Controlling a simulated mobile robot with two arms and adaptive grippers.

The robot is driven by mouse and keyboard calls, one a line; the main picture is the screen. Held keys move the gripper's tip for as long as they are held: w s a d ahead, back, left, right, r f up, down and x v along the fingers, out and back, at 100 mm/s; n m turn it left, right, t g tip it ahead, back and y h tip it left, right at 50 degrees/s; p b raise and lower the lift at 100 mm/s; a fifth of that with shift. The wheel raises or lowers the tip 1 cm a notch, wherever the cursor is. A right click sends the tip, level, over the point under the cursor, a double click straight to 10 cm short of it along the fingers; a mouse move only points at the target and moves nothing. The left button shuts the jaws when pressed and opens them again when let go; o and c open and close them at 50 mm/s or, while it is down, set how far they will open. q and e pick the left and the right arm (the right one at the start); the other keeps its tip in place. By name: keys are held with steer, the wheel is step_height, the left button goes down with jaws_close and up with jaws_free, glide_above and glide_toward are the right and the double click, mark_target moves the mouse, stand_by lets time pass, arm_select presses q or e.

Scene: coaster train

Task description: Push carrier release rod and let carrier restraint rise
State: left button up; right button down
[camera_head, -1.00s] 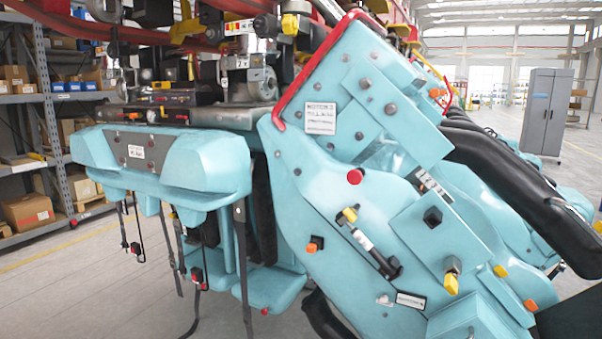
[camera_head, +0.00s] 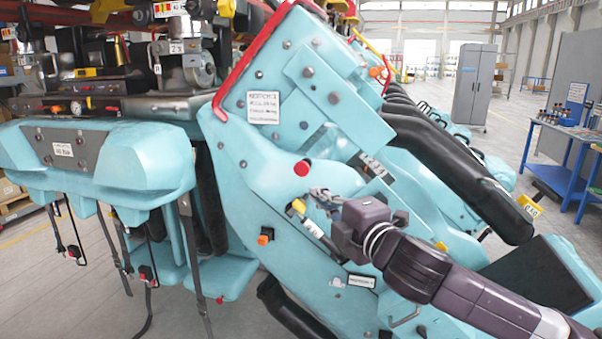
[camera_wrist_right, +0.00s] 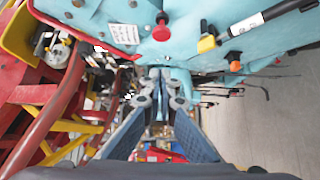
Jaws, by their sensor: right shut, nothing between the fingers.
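The teal carrier side panel (camera_head: 240,150) fills the middle of the head view. A short rod with a yellow end and white label (camera_head: 312,228) lies slanted on it; it also shows in the wrist view (camera_wrist_right: 245,24). A red round knob (camera_head: 302,168) sits above the rod and shows in the wrist view (camera_wrist_right: 161,30). Thick black padded restraint bars (camera_head: 455,165) slope down to the right. My right gripper (camera_head: 316,193) is shut and empty, in front of the panel between the red knob and the rod's yellow end. I cannot tell whether it touches. My left gripper is out of view.
An orange knob (camera_head: 265,238) sits left of the rod. Teal seats (camera_head: 140,160) with hanging straps are at the left. A blue workbench (camera_head: 570,135) and grey cabinet (camera_head: 473,85) stand at the right. Grey floor lies open between them and the train.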

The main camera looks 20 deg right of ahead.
steer(key=p, duration=0.4)
glide_toward(296, 169)
steer(key=w+a, duration=0.3)
steer(key=shift+w+d+r+p, duration=0.1)
steer(key=shift+w+d+p, duration=0.5)
steer(key=shift+w, duration=0.25)
steer(key=shift+w+d, duration=0.4)
steer(key=shift+w, duration=0.15)
